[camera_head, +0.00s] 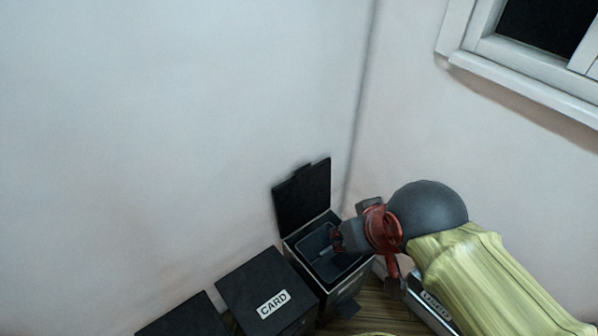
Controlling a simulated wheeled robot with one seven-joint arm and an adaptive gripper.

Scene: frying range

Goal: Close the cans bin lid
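A black bin (348,288) stands in the corner with its lid (303,197) raised, leaning back towards the wall. Its opening shows a dark inner liner, and I cannot read any label on it, so I cannot confirm from print that it is the cans bin. My gripper (338,240), grey and red, is over the right side of the bin's opening, in front of and below the raised lid. The lid and gripper look apart. The fingers are small and dark against the bin, so their opening is unclear.
A black bin marked CARD (262,280) with its lid down stands to the left of the open bin. Another dark bin (187,318) is at the bottom left, cut by the frame. Walls close in behind and to the right; a window (530,60) is at the top right.

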